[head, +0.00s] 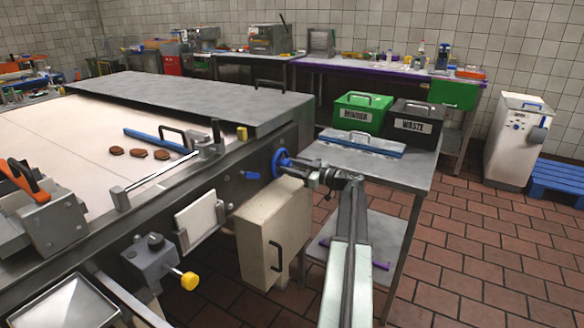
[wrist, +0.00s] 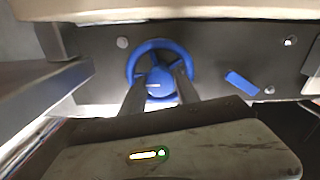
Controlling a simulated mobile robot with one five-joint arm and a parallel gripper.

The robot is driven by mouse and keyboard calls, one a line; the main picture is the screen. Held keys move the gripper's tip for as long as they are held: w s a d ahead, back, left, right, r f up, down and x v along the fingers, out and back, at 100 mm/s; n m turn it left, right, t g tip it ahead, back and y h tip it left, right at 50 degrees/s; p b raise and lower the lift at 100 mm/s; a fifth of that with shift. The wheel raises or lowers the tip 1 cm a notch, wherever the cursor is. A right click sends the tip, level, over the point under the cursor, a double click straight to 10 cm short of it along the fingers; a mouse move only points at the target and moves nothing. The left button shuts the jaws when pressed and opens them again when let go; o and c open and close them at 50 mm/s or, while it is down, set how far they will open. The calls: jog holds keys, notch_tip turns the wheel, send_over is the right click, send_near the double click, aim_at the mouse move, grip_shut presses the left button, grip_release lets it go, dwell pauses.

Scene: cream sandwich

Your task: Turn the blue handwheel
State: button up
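The blue handwheel (head: 278,162) is mounted on the dark side rail of the long machine, near its right end in the head view. In the wrist view the blue handwheel (wrist: 158,45) faces me, with a round hub inside its rim. My gripper (head: 291,166) reaches it from the right in the head view. In the wrist view the two dark fingers of my gripper (wrist: 160,84) are apart, one on each side of the hub, their tips at the wheel. Whether they touch the hub or spokes I cannot tell.
A small blue part (wrist: 242,83) sits on the rail beside the wheel. A beige box (head: 272,230) with a handle hangs below the wheel. A steel table (head: 400,172) with green and black bins stands at right. Tiled floor (head: 460,260) is open at the right.

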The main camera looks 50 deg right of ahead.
jog(key=shift+d, duration=0.2)
grip_shut()
jog(key=shift+a, duration=0.15)
jog(key=shift+m, duration=0.4)
